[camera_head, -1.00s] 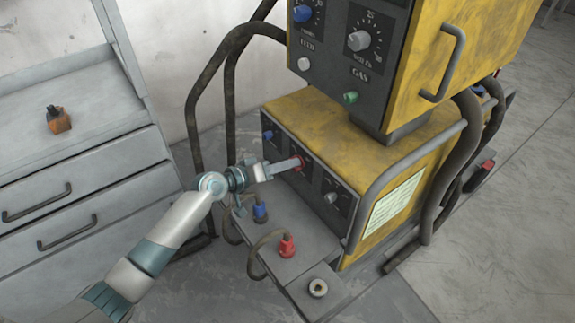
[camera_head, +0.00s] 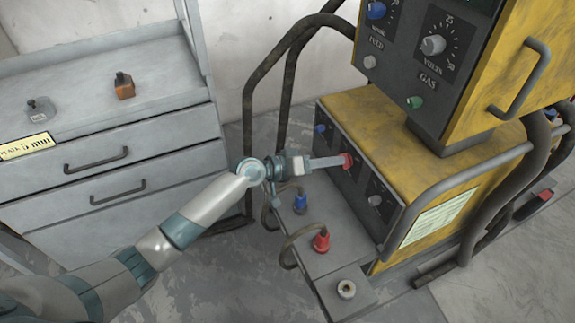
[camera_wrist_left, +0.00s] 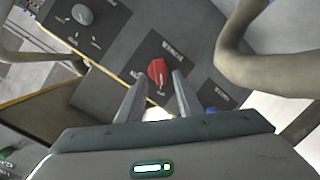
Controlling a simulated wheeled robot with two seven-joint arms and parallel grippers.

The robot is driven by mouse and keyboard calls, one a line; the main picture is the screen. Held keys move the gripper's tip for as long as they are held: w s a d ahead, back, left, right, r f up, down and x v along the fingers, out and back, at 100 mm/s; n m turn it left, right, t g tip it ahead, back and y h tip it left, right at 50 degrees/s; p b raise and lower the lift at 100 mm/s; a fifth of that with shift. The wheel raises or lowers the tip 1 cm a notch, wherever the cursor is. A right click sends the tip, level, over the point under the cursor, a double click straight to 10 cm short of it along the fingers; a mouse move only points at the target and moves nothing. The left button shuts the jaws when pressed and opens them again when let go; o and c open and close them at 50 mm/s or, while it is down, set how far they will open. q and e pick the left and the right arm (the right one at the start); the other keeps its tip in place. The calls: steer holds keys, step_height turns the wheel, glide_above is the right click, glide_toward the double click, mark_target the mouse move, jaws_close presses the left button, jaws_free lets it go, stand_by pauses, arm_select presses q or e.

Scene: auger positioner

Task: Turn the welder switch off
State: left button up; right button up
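The welder (camera_head: 375,120) is a yellow machine with a dark front panel. A red switch knob (camera_head: 347,160) sits on its lower panel, between a blue knob (camera_head: 320,129) and a grey-white knob (camera_head: 375,200). My left gripper (camera_head: 338,162) reaches the red knob from the left. In the left wrist view, the red knob (camera_wrist_left: 158,72) shows between the tips of my two spread fingers, with gaps at the sides. Contact cannot be told. The knob's label is too small to read surely. My right gripper is not in view.
Blue (camera_head: 300,203) and red (camera_head: 321,241) cable plugs stand on the ledge below my left gripper. Thick dark hoses (camera_head: 290,75) rise behind it. A grey drawer cabinet (camera_head: 120,150) stands at the left, holding an orange-brown block (camera_head: 124,87) and a grey one (camera_head: 40,109).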

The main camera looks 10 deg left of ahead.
arm_select(q)
steer(key=v, duration=1.5)
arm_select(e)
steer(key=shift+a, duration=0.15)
arm_select(q)
steer(key=shift+f, duration=0.15)
